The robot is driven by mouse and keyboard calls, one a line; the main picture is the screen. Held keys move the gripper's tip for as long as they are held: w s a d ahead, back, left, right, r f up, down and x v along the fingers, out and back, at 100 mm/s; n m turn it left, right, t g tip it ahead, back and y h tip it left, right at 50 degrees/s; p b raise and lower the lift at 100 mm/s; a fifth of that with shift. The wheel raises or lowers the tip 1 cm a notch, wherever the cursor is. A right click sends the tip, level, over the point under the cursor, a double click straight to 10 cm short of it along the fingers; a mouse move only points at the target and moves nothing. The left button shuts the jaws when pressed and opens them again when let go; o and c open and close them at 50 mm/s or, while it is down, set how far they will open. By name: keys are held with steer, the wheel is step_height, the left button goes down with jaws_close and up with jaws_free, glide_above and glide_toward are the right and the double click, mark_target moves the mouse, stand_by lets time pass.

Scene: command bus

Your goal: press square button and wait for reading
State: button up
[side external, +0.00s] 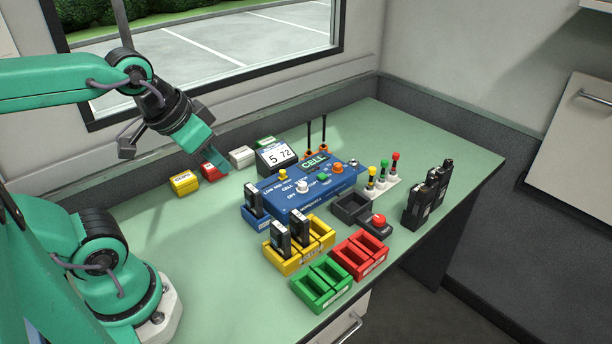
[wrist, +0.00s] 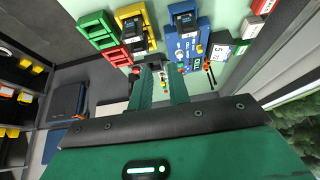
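A blue control panel (side external: 312,187) stands in the middle of the green table. On it are a small green button (side external: 323,177) that looks square, a white button (side external: 302,186), a yellow button (side external: 282,174) and an orange one (side external: 337,168). Their exact shapes are hard to tell. A display (side external: 279,157) behind the panel shows "5 72". My gripper (side external: 208,146) is raised, left of and above the panel, touching nothing. In the wrist view my gripper (wrist: 162,72) has its two green fingers apart with nothing held between them. The panel (wrist: 187,45) is partly hidden beyond them.
Yellow (side external: 298,246), red (side external: 359,256) and green (side external: 322,283) trays stand before the panel; the yellow one holds black devices. A red push button (side external: 378,220) and black radios (side external: 427,199) stand right. Small boxes (side external: 214,170) line the back. The table's left is clear.

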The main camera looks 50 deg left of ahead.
jaws_close()
steer(key=shift+w, duration=0.15)
stand_by(1.4)
steer(key=m+t, duration=0.4)
steer(key=m, duration=0.4)
glide_above(322, 177)
step_height(322, 177, down, 9)
steer(key=shift+s+a+y, duration=0.25)
steer(key=shift+s+y, duration=0.1)
steer(key=shift+y, duration=0.05)
steer(key=shift+f, duration=0.1)
steer(key=shift+f, duration=4.3)
